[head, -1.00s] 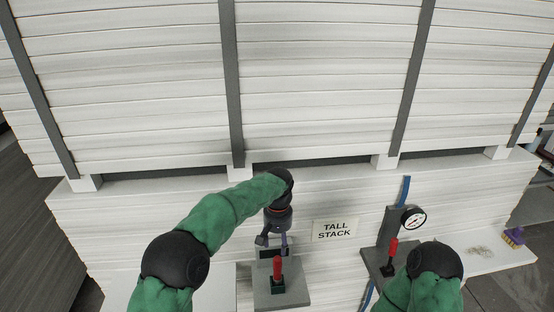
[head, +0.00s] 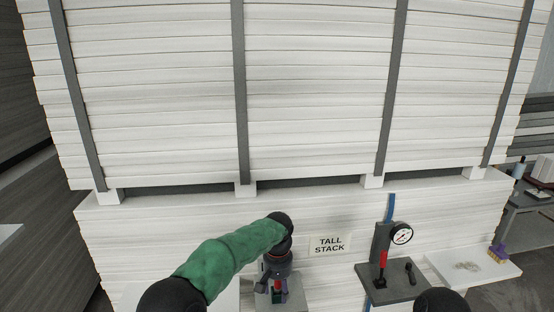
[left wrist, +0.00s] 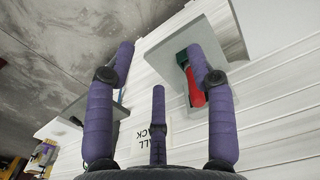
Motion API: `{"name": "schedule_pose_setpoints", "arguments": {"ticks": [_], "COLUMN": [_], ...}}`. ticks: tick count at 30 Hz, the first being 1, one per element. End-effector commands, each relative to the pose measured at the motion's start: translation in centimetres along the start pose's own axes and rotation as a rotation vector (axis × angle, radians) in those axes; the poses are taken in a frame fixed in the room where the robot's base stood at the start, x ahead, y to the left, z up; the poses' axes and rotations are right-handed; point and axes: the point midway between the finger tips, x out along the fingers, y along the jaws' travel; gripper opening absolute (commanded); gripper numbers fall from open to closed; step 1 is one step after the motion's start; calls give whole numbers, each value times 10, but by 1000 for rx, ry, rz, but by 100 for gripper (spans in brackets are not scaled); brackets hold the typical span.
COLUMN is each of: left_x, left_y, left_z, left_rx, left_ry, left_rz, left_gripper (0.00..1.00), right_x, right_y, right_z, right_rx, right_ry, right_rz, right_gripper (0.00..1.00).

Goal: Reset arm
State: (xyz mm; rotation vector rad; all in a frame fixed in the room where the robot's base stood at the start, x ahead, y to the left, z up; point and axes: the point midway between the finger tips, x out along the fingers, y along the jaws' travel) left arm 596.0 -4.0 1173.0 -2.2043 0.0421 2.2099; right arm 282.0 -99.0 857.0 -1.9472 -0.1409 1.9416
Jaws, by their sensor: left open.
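My left gripper (head: 276,292) hangs in front of the white board stack, low in the head view. In the left wrist view its purple fingers (left wrist: 160,58) are spread apart with nothing between them. A red-handled lever (left wrist: 194,88) on a grey plate (left wrist: 224,30) shows beyond the right-hand finger there. In the head view that lever is partly hidden behind the gripper; whether they touch cannot be told. Only a dark joint of my right arm shows at the bottom edge; its gripper is out of view.
A second red lever (head: 383,262) stands on a grey bracket (head: 402,288) beside a round gauge (head: 401,233). A "TALL STACK" sign (head: 329,245) is on the stack (head: 160,225). A white shelf (head: 480,268) holds a purple-and-yellow brush (head: 497,252). Strapped boards (head: 310,100) rise above.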

Motion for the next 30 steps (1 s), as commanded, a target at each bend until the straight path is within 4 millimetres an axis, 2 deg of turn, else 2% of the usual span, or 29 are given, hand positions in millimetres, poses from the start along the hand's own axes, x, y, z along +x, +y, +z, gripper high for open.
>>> {"name": "schedule_pose_setpoints", "arguments": {"ticks": [1,5,11,17,20,23,24,27,30], "left_x": [12,34,81,149,198,254,275,323,363], "left_y": [-2,-4,-10,-19,-27,-36,-40,-50,-59], "left_z": [1,3,10,28,46,74,86,121,159], "left_rx": [1,10,21,25,21,7,-4,-34,-71], "left_ry": [-8,-13,-24,-39,-48,-54,-54,-50,-43], "left_rz": [4,22,59,116,159,211,232,278,313], "left_gripper": [55,55,55,55,55,55,55,55,55], "right_x": [3,7,16,28,39,52,56,68,80], "right_y": [1,2,6,10,14,18,20,24,29], "right_z": [-1,-1,-2,-2,-2,-3,-3,-3,-4], "right_rx": [0,0,0,0,0,0,0,0,0], "right_ry": [2,2,2,1,2,2,2,1,1], "right_rz": [0,0,0,0,0,0,0,0,0], "right_gripper": [40,40,40,40,40,40,40,40,40]}}
